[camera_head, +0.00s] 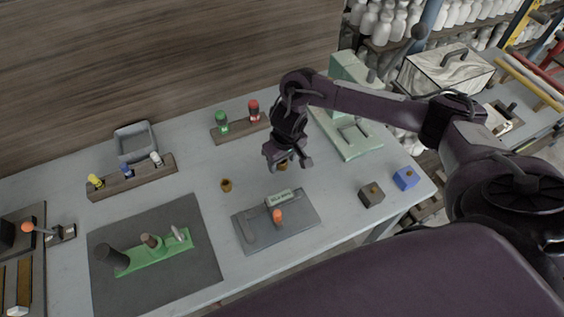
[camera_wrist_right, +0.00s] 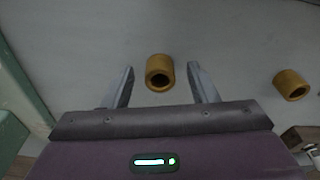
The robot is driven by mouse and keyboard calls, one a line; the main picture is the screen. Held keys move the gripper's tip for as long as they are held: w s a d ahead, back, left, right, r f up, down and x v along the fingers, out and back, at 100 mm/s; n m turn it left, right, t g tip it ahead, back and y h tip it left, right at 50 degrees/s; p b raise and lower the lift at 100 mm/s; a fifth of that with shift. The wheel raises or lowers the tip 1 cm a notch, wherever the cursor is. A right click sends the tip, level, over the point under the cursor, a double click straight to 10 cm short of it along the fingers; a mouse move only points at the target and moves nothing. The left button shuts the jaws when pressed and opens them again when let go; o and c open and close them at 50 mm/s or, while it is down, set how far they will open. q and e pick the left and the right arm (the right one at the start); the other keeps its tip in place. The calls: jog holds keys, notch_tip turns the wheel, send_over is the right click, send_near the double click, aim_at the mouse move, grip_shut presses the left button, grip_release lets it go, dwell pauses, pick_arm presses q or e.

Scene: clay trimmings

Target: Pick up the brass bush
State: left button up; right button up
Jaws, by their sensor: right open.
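Two brass bushes, short hollow yellow-brown cylinders, lie on the grey table. One brass bush (camera_head: 283,166) is just below my right gripper (camera_head: 288,160), partly hidden by it in the head view. In the right wrist view this bush (camera_wrist_right: 159,72) sits between the two open fingers (camera_wrist_right: 160,85), slightly beyond their tips, with no contact visible. The other brass bush (camera_head: 227,185) stands to the left on the open table. It also shows at the right of the wrist view (camera_wrist_right: 291,84). My right gripper is open and empty. My left gripper is not in view.
A green machine (camera_head: 358,142) stands right of the gripper. A rack with green and red-topped items (camera_head: 240,127) is behind. A grey plate (camera_head: 300,218) with a labelled block and orange knob lies in front. Brown (camera_head: 370,196) and blue (camera_head: 406,178) blocks stand at right.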

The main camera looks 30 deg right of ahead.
jog(key=shift+s, duration=0.1)
jog(key=shift+c, duration=0.4)
jog(key=c, duration=1)
jog(key=shift+r, duration=0.1)
jog(key=shift+r, duration=0.3)
notch_tip(320, 180, up, 19)
jog(key=p, duration=0.6)
jog(key=shift+r, duration=0.1)
